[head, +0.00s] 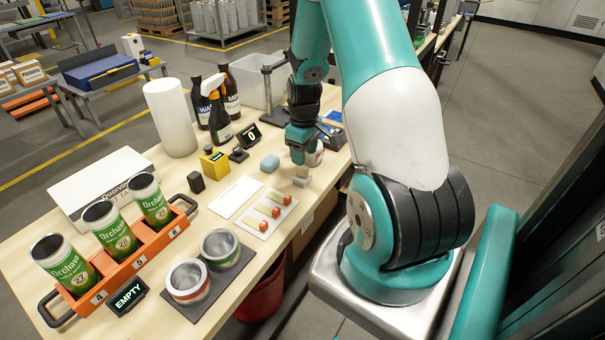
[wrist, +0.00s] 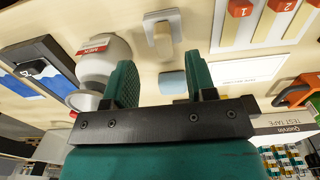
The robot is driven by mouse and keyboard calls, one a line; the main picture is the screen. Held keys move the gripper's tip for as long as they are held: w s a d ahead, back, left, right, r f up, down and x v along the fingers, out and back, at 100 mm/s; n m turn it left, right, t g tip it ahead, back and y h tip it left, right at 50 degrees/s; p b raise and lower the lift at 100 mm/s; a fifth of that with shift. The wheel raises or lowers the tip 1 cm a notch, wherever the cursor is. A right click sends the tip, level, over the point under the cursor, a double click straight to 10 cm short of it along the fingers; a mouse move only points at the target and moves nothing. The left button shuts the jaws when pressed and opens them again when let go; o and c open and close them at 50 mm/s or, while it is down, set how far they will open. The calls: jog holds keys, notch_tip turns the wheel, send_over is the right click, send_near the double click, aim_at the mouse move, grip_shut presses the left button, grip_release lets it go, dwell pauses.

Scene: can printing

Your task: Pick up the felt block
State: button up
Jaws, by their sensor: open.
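A small beige and pale grey block (head: 301,176), which looks like the felt block, lies on the wooden table beside the tape strip card. In the wrist view the felt block (wrist: 162,38) shows beyond the fingertips, roughly in line with the gap between them. My gripper (head: 299,156) is low over the table, just behind the block in the head view. In the wrist view my gripper (wrist: 165,70) is open with nothing held between its fingers.
A white jar with a red label (wrist: 100,60) stands close beside one finger. The card with red-ended strips (head: 268,214) lies nearer the camera.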

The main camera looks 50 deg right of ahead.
aim_at(302, 174)
jog(key=shift+w+a+f+p, duration=0.15)
jog(key=shift+f+p, duration=0.45)
jog(key=shift+f, duration=0.75)
jog(key=shift+s+a+f+p, duration=0.1)
jog(key=shift+f+p, duration=0.45)
jog(key=shift+f, duration=0.75)
jog(key=shift+c, duration=0.5)
grip_shut()
